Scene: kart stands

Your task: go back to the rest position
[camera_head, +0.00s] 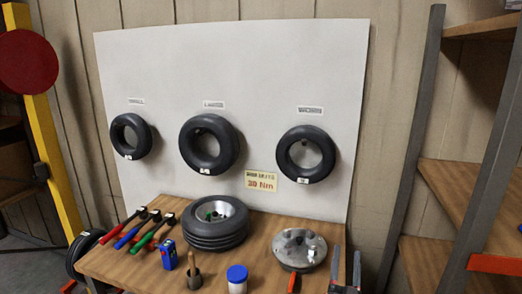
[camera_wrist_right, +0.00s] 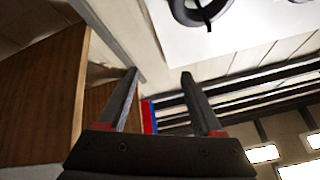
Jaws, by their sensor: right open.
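My right gripper (camera_head: 346,252) shows at the bottom right of the head view, by the right end of the wooden table (camera_head: 130,262). Its two fingers point up and stand apart with nothing between them. In the right wrist view my right gripper (camera_wrist_right: 159,73) is also open and empty, with part of the white board (camera_wrist_right: 230,40) and a black ring-shaped tyre (camera_wrist_right: 203,10) beyond it. My left gripper is not in view.
On the table are a wheel (camera_head: 217,222), a round metal disc (camera_head: 299,249), several coloured-handled tools (camera_head: 145,230), a blue-lidded jar (camera_head: 237,279) and a blue box (camera_head: 168,254). Tyres hang on the white board (camera_head: 265,80). A shelf rack (camera_head: 455,195) stands close on the right.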

